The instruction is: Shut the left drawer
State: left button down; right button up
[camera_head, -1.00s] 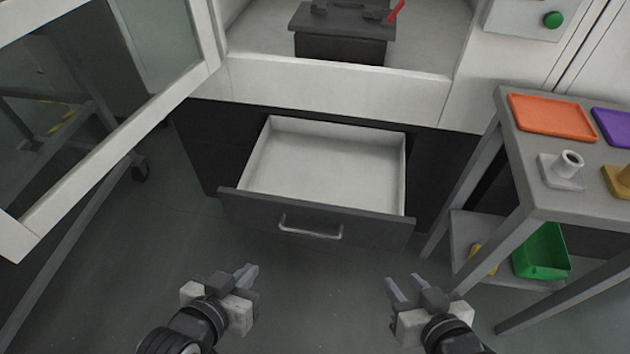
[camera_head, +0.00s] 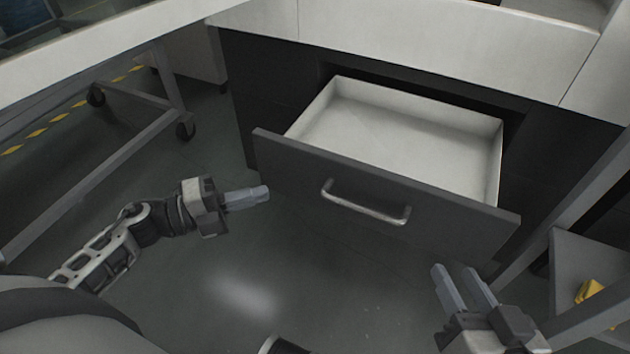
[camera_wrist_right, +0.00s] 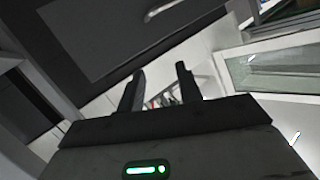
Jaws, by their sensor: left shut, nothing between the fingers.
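The drawer (camera_head: 300,165) stands pulled out from the dark cabinet, with a dark grey front, a pale empty inside and a metal handle (camera_head: 365,204). Its front also shows in the right wrist view (camera_wrist_right: 105,35). My left gripper (camera_head: 262,194) is shut and empty, its fingers pointing right, just in front of the drawer front's left part; I cannot tell whether it touches. My right gripper (camera_head: 460,272) is open and empty, below and in front of the drawer front's right part. Its two fingers stand apart in the right wrist view (camera_wrist_right: 161,72).
A grey side table (camera_head: 580,250) with a yellow item (camera_head: 590,290) on its lower shelf stands at the right. A wheeled frame (camera_head: 130,95) stands at the left. A white cabinet ledge (camera_head: 430,40) overhangs the drawer. The floor in front is clear.

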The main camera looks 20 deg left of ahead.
pick_arm(q)
jog(key=b+x, duration=0.1)
jog(key=x, duration=0.3)
jog(key=w+a+x, duration=0.1)
jog(key=x, duration=0.3)
jog(key=w+b+x, duration=0.1)
jog(key=x, duration=0.3)
jog(key=shift+w+a+b, duration=0.15)
jog(key=shift+a+b, duration=0.1)
jog(key=shift+b, duration=0.05)
jog(key=shift+w+r, duration=0.1)
pick_arm(e)
jog(key=shift+w+a+r+m+t+y, duration=0.1)
jog(key=shift+a+r+m+t+y, duration=0.2)
jog(key=shift+a+r+m+y, duration=0.15)
jog(key=shift+d+r, duration=0.1)
jog(key=shift+r, duration=0.05)
